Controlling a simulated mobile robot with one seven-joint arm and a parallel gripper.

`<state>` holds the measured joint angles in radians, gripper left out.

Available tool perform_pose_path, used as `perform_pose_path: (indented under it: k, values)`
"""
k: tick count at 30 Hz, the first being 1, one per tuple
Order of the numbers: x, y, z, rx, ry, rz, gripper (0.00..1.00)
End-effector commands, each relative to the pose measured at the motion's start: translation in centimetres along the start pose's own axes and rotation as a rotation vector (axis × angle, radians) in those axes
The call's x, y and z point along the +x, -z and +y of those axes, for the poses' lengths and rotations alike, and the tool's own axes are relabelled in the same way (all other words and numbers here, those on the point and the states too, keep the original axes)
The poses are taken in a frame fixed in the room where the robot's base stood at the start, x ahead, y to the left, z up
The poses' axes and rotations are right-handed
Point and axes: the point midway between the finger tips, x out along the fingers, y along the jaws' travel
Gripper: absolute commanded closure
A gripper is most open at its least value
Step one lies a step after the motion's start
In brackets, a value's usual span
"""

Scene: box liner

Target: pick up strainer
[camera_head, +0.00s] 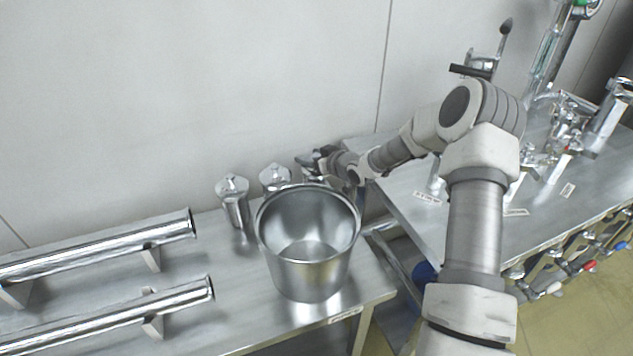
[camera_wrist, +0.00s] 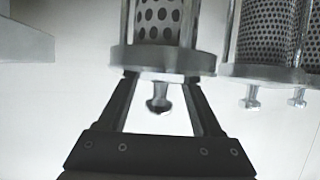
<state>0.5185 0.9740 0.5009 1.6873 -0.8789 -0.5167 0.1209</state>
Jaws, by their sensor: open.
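Several metal strainers stand in a row on the bench: one (camera_head: 233,203) at left, one (camera_head: 274,178) in the middle, and a third by my gripper, mostly hidden in the head view. In the wrist view a strainer (camera_wrist: 163,60) with a perforated cylinder, round flange and small knob is directly ahead. My gripper (camera_wrist: 161,82) is open, its fingers on either side of the knob with gaps to it. The fingertips meet the flange edge in the picture; I cannot tell whether they touch. In the head view my gripper (camera_head: 314,160) is behind the bucket.
A large steel bucket (camera_head: 308,245) stands at the bench's right end, in front of the strainers. Two metal tubes (camera_head: 110,247) on supports lie at left. Another strainer (camera_wrist: 262,45) is close on the right in the wrist view. A second bench (camera_head: 465,215) with valves is at right.

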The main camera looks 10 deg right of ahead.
Motion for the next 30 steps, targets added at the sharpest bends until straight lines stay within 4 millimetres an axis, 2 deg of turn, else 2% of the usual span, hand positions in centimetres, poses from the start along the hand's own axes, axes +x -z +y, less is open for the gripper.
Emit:
perform_pose_path:
  k: [7,8,18,30]
  values:
    - [0.17,0.03,0.04,0.001,-0.001,0.000,0.33]
    - [0.17,0.02,0.04,0.001,-0.001,0.000,0.37]
    - [0.14,-0.07,0.05,0.001,-0.001,-0.002,0.98]
    - [0.13,-0.24,0.03,0.002,-0.001,-0.005,1.00]
